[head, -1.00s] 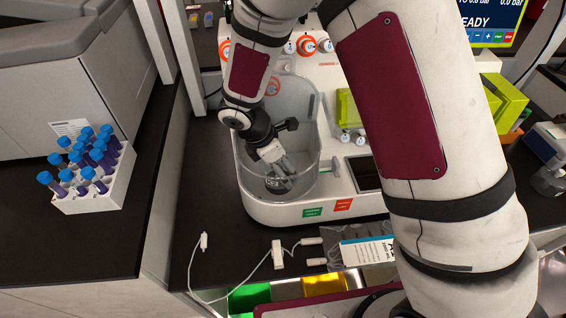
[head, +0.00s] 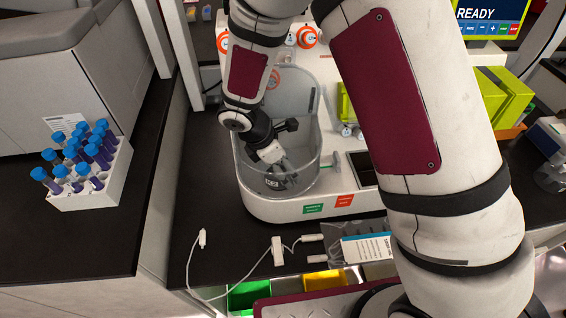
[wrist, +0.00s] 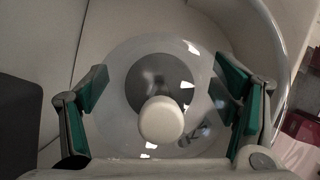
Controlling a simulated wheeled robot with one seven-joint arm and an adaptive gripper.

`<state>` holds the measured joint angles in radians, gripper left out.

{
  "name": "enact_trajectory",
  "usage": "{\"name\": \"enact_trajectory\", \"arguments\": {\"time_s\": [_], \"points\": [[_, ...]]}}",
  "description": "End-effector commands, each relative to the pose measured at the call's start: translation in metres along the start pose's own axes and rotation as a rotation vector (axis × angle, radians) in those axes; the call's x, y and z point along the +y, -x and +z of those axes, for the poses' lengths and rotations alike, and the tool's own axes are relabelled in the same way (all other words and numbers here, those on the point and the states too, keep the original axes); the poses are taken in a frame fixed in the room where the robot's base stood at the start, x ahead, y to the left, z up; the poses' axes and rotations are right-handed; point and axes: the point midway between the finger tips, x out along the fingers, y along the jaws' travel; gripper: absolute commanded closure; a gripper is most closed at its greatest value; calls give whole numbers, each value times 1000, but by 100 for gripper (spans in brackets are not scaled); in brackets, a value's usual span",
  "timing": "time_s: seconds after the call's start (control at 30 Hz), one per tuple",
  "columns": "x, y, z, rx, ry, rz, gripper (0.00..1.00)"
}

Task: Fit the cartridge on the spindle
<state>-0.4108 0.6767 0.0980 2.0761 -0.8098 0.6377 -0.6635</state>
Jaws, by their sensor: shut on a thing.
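The cartridge (wrist: 120,75) is a clear, round, dome-like piece with a white knob (wrist: 161,120) and a grey disc (wrist: 158,82) at its middle in the wrist view. My gripper (wrist: 161,80) has its two green-padded fingers at the left and right sides of the cartridge and is shut on it. In the head view my gripper (head: 279,164) reaches down inside the clear round chamber (head: 305,110) of the white machine. A dark round part (head: 272,183) shows low in the chamber. The spindle cannot be made out, and whether the cartridge touches it cannot be told.
The clear chamber wall surrounds my gripper closely. A white rack (head: 88,192) of blue-capped tubes stands on the left bench. A white cable (head: 190,262) and a blue-white packet (head: 366,249) lie before the machine. Green (head: 250,294) and yellow (head: 322,281) bins are below.

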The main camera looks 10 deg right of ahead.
Motion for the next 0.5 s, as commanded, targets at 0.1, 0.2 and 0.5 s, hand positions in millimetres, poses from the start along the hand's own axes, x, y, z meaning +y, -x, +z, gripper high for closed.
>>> {"name": "enact_trajectory", "arguments": {"time_s": [0.1,0.2,0.5], "points": [[0,0,0,0,0,0,69],[0,0,0,0,0,0,69],[0,-6,-3,0,0,0,69]]}}
